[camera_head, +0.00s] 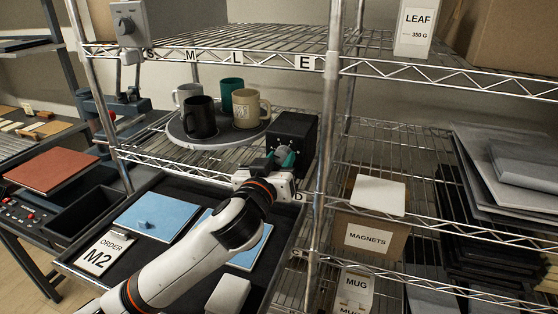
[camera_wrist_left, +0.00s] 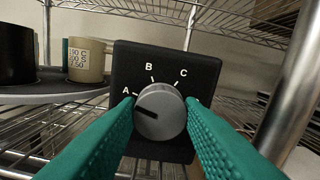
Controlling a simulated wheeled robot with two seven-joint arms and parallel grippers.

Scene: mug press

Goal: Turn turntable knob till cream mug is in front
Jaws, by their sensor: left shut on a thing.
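The round grey turntable (camera_head: 218,142) stands on the wire shelf and carries a white mug (camera_head: 186,94), a black mug (camera_head: 199,118), a teal mug (camera_head: 231,88) and the cream mug (camera_head: 244,110). The black mug is nearest the front; the cream mug is at the right, beside the control box (camera_head: 296,132). The grey knob (camera_wrist_left: 160,112) is on the box's face, its dark mark pointing left, near the letter A. My left gripper (camera_head: 284,158) is shut on the knob, its teal fingers on either side; in the wrist view they hide the box's right-hand lettering. My right gripper is not in view.
A shelf post (camera_head: 327,120) stands just right of the box. Below is a dark tray (camera_head: 150,188) with blue pads and an order card (camera_head: 103,254). A magnets box (camera_head: 370,232) sits on the right shelf. The upper wire shelf (camera_head: 240,38) is overhead.

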